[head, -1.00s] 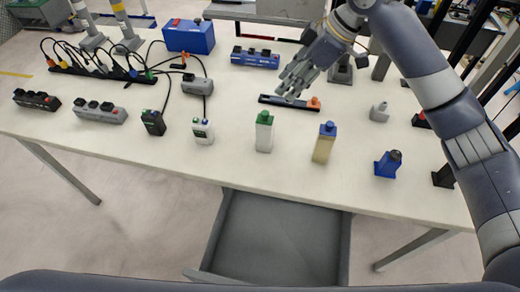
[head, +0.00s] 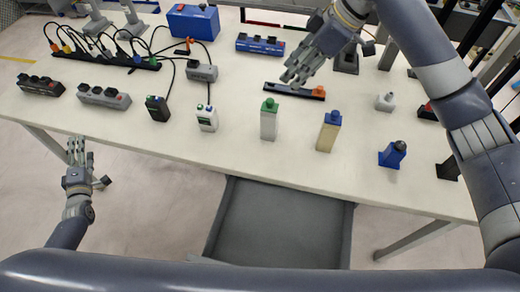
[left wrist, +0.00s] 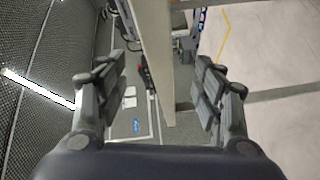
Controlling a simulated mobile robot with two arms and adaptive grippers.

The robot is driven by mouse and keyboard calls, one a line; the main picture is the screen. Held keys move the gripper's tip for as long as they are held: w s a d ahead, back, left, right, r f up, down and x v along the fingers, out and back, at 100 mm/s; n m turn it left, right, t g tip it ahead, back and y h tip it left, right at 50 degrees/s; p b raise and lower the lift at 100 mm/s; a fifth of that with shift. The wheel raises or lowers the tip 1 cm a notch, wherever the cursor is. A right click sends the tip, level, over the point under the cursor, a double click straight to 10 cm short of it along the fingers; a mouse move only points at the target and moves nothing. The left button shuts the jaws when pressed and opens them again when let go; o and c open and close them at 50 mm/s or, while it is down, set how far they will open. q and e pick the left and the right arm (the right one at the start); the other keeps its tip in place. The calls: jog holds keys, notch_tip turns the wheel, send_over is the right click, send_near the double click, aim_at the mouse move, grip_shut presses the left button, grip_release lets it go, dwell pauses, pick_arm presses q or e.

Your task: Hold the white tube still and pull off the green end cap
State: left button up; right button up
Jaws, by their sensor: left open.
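The white tube (head: 268,126) stands upright near the front middle of the table, with the green end cap (head: 270,104) on its top. My left gripper (head: 80,147) is open and empty, low at the table's front left edge, well left of the tube. In the left wrist view the left gripper (left wrist: 165,90) shows its fingers spread wide. My right gripper (head: 291,76) is above the table, behind the tube and slightly right, apart from it. Its fingers look close together, and their opening is not clear.
A beige bottle with a blue cap (head: 328,133) stands right of the tube; a small white bottle (head: 207,120) stands left. A black bar with an orange end (head: 295,92) lies near the right gripper. An open grey drawer (head: 285,225) sticks out below the table edge (head: 170,158).

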pick_arm(q)
jog(key=w+a+r+n+t+y, duration=0.25)
jog(key=r+n, duration=0.35)
jog(key=r, duration=0.7)
jog(key=w+d+r+n+t+h, duration=0.1)
jog(key=w+d+r+n, duration=0.2)
jog(key=d, duration=0.8)
jog(key=w+d+r+n, duration=0.1)
jog(key=d+r+n, duration=0.2)
jog(key=d+n, duration=0.5)
jog(key=w+d+r+n+t+h, duration=0.1)
jog(key=d+r+n, duration=0.15)
jog(key=d, duration=1.05)
jog(key=m+g+h, duration=0.3)
jog(key=m+h, duration=0.3)
jog(key=h, duration=0.5)
send_near(268, 125)
jog(key=shift+w, duration=0.65)
jog(key=shift+d, duration=0.2)
jog(key=x, duration=1)
jog(key=shift+w+f, duration=0.1)
jog(key=shift+w, duration=0.2)
jog(key=shift+c, duration=0.3)
